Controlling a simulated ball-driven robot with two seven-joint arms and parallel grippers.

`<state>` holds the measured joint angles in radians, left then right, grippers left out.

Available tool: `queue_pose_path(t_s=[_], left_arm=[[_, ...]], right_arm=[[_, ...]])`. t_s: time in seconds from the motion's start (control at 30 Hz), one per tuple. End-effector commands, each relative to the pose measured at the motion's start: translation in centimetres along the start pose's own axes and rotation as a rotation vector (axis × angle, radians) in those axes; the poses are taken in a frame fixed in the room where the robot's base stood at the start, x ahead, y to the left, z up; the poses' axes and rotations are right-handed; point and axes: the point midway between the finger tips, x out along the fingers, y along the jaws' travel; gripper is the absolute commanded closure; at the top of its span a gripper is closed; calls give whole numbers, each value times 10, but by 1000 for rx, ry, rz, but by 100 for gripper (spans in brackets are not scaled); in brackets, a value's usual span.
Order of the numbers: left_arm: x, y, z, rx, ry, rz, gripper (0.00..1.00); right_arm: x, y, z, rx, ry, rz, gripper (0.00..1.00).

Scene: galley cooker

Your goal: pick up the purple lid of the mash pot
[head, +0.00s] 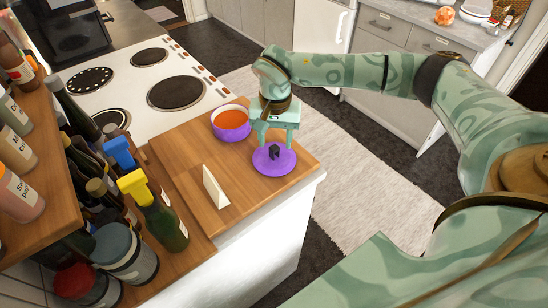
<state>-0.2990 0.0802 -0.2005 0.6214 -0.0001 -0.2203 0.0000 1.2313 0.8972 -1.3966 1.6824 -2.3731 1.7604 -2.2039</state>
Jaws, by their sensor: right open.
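My right gripper (275,143) points down above the lid. Its two fingers are apart, close over the knob; I cannot tell whether they touch it. A purple pot (231,123) with orange contents stands open just left of my right gripper. My left gripper is not in view.
A white upright card (215,187) stands on the wooden counter (188,165) left of the lid. Several bottles, including a yellow-topped spray bottle (160,215), crowd the left. A white cooker (140,80) lies behind the counter.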

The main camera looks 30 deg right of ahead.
Motion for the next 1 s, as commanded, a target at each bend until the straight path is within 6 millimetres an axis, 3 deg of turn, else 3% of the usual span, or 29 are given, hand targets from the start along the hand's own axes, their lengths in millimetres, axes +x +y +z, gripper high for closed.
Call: queue_pose_path(t_s=[0.1,0.2,0.47,0.5,0.67,1.0], left_arm=[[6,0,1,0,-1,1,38],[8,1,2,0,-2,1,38],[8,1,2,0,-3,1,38],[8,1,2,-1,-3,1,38],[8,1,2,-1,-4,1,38],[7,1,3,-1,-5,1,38]], right_arm=[[24,-2,1,1,-4,3,51],[36,-2,0,1,-2,2,51],[40,-2,0,0,1,0,51],[40,-2,0,0,1,0,54],[40,-2,0,0,0,0,98],[38,-2,0,1,1,0,100]])
